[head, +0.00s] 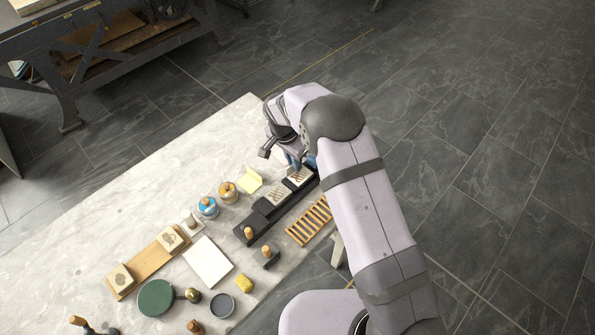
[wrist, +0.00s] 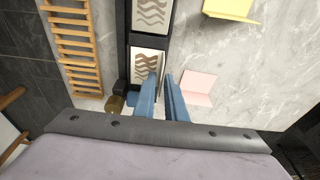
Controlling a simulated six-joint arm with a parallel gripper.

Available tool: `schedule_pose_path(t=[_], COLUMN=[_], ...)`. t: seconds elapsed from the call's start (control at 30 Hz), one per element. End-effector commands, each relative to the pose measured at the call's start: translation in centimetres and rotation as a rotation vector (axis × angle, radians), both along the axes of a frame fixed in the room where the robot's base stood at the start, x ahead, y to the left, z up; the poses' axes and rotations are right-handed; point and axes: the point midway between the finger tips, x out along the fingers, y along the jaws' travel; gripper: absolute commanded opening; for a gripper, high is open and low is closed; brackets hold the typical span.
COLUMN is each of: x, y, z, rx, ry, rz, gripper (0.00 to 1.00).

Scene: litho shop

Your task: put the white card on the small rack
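The small rack (head: 310,221) is a slatted wooden piece lying near the table's right edge, partly beside my arm. It also shows at the upper left of the wrist view (wrist: 76,47). A flat white rectangle (head: 208,262) lies on the table left of the rack; it looks like a white card or sheet, but I cannot tell which.
Black trays with patterned blocks (wrist: 152,12) run beside the rack. A pink card (wrist: 198,88) is right of my fingers, and a yellow card (wrist: 230,9) is farther off. Jars (head: 207,208), a green disc (head: 155,297) and a wooden board (head: 147,263) stand left. The table's far left is clear.

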Motion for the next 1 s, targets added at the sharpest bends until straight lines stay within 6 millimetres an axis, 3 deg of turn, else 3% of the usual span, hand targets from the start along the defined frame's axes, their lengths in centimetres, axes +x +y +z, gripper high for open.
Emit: schedule_pose_path(t=[0.1,0.2,0.57,1.0], x=[0.0,0.0,0.0,0.0], y=[0.0,0.0,0.0,0.0], z=[0.0,0.0,0.4,2.7], rx=[0.0,0.0,0.0,-0.001], ry=[0.0,0.0,0.0,0.001], rz=[0.0,0.0,0.0,0.0], gripper=[0.11,0.0,0.0,0.0])
